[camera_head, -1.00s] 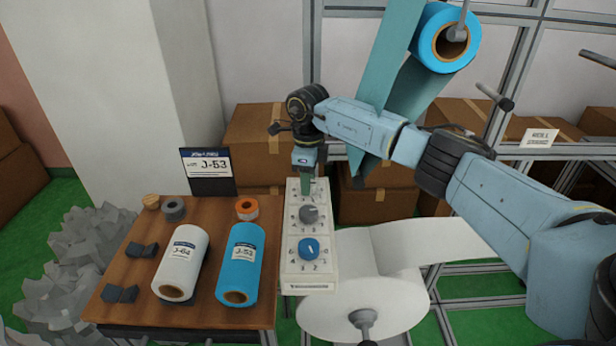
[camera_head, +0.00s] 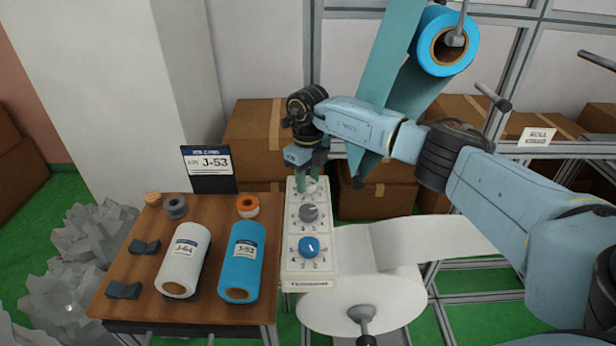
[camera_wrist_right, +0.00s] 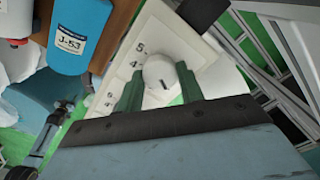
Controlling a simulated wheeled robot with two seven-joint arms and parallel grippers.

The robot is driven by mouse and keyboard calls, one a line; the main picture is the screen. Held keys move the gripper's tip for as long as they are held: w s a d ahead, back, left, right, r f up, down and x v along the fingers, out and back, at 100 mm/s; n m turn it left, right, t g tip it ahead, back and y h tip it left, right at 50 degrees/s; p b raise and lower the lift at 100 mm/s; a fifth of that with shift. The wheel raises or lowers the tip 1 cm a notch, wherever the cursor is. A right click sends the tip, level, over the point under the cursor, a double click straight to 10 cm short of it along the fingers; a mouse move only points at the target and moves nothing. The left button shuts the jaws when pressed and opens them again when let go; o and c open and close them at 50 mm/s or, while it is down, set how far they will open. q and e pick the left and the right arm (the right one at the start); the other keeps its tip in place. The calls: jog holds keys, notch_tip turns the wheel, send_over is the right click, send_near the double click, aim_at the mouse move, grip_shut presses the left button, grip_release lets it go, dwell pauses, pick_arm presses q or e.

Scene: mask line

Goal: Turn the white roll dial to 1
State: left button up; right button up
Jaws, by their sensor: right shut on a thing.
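The white roll dial (camera_wrist_right: 158,72) sits at the far end of a pale control panel (camera_head: 291,270). In the head view the dial (camera_head: 313,188) is partly covered by my right gripper (camera_head: 307,183). In the right wrist view the green fingers of my right gripper (camera_wrist_right: 159,88) stand on either side of the dial, shut on it. The printed numbers 5 and 4 show beside the dial. A short dark mark shows on its face; I cannot tell which number it points to. My left gripper is not in view.
A grey dial (camera_head: 308,212) and a blue dial (camera_head: 309,247) sit nearer on the panel. A wooden table (camera_head: 140,262) at left bears a white roll (camera_head: 184,258) and a blue roll (camera_head: 243,260). A big white roll (camera_head: 345,316) hangs right of the panel.

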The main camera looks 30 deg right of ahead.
aim_at(308, 182)
jog(key=o, duration=1)
jog(key=shift+r, duration=0.1)
notch_tip(308, 182, up, 12)
jog(key=shift+f+b, duration=0.1)
jog(key=shift+b, duration=0.4)
